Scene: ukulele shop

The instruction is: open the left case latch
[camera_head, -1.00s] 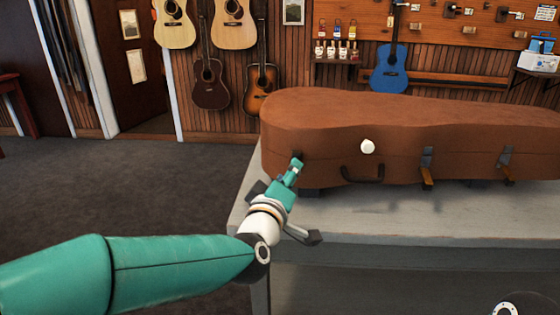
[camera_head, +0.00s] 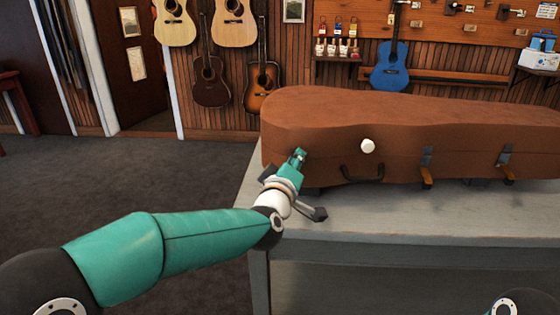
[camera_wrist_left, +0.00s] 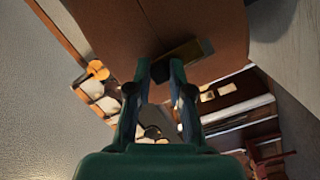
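The brown guitar case (camera_head: 330,125) lies closed on a grey table, with its neck end to the right. My left gripper (camera_head: 300,156) is at the front of its left end, where it hides the left latch in the head view. In the left wrist view, the latch (camera_wrist_left: 185,54) shows as a dark and brassy piece on the case front. My left fingertips (camera_wrist_left: 160,72) stand apart, with the latch's dark end between or just beyond them. I cannot tell whether they touch it. My right gripper is out of view.
A dark handle (camera_head: 362,173), a white round knob (camera_head: 367,146) and two more latches, middle (camera_head: 427,168) and right (camera_head: 506,160), are on the case front. The grey table (camera_head: 400,215) has bare room in front of the case. Guitars hang on the wall behind.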

